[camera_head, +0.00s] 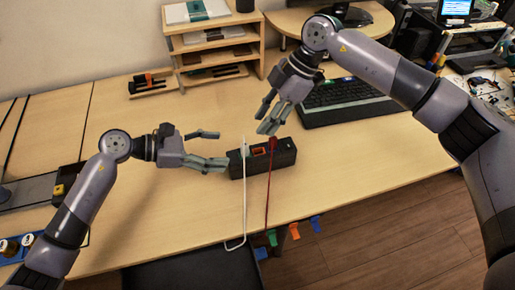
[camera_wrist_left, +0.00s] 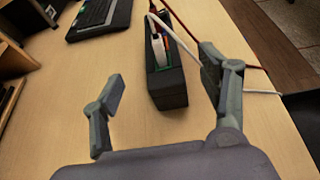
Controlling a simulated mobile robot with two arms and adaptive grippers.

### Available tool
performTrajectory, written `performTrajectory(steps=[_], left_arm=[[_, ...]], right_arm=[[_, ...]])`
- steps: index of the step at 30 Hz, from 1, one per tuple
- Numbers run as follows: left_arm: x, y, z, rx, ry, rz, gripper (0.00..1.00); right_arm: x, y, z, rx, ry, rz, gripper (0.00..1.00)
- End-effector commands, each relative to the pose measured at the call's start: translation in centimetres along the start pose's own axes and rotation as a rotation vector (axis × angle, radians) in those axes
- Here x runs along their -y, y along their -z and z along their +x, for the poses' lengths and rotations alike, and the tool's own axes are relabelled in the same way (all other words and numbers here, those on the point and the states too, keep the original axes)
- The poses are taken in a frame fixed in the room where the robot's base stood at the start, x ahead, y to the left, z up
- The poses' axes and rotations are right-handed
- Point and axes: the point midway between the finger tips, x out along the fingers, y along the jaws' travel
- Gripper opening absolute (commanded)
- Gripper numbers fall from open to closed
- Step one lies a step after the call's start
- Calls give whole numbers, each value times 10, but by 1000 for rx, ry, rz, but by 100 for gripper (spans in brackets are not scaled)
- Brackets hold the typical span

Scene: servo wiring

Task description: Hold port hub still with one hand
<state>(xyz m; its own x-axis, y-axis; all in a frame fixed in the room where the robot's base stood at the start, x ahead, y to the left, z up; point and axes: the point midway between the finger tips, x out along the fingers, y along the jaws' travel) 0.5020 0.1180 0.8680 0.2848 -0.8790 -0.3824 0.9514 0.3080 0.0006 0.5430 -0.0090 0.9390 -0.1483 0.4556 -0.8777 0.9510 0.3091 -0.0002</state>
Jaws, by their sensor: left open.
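The port hub (camera_head: 283,159), a long black box, lies on the wooden table, and it also shows in the left wrist view (camera_wrist_left: 168,88). A white cable (camera_head: 244,195) and a dark red cable (camera_head: 268,188) have their upper ends at the hub and run over the table's front edge. My left gripper (camera_head: 221,149) is open at the hub's left end. In the left wrist view, its right finger is close beside the hub and its left finger is well apart. My right gripper (camera_head: 267,115) is open and empty, above and behind the hub.
A black keyboard (camera_head: 350,103) lies behind the hub on the right. A wooden shelf unit (camera_head: 213,52) stands at the back. Coloured plugs (camera_head: 294,231) hang by the front table edge. The table left of the hub is mostly clear.

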Motion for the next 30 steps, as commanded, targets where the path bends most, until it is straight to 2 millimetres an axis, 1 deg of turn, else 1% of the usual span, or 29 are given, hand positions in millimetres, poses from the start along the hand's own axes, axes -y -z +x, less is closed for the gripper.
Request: performTrajectory(steps=[1,12,18,24,30], left_arm=[[0,-2,12,5,3,-1,68],[0,-2,86,4,1,-3,68],[0,-1,117,2,0,-3,68],[0,-1,132,1,-1,0,68],[0,0,135,-1,-1,0,68]], right_arm=[[0,0,0,0,0,0,33],[0,0,0,0,0,0,33],[0,0,0,0,0,0,33],[0,0,0,0,0,0,33],[0,0,0,0,0,0,33]])
